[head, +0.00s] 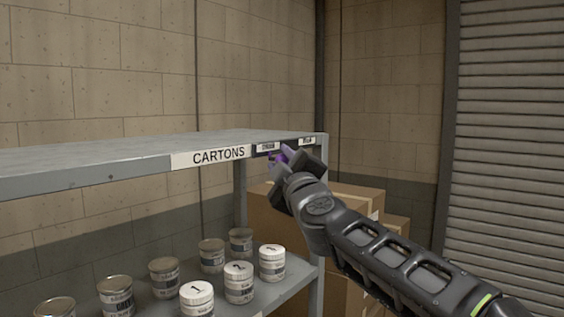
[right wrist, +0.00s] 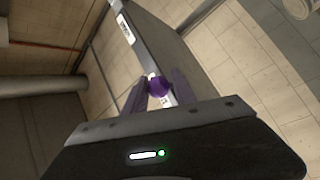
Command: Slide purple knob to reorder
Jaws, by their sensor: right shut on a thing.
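The purple knob (head: 286,152) sits on a dark slider strip (head: 265,148) on the front edge of the upper shelf, right of the "CARTONS" label. The strip has a small label at each end, too small to read surely. My right gripper (head: 284,158) is at the strip, shut on the knob and partly hiding it. In the right wrist view the purple knob (right wrist: 158,85) shows between the two fingers of my right gripper (right wrist: 158,92). My left gripper is not in view.
The grey upper shelf (head: 90,158) is bare. Several cans and white-lidded jars (head: 239,282) stand on the lower shelf. Cardboard boxes (head: 350,200) are stacked behind the shelf's right end. A grey roller shutter (head: 510,140) is at the right.

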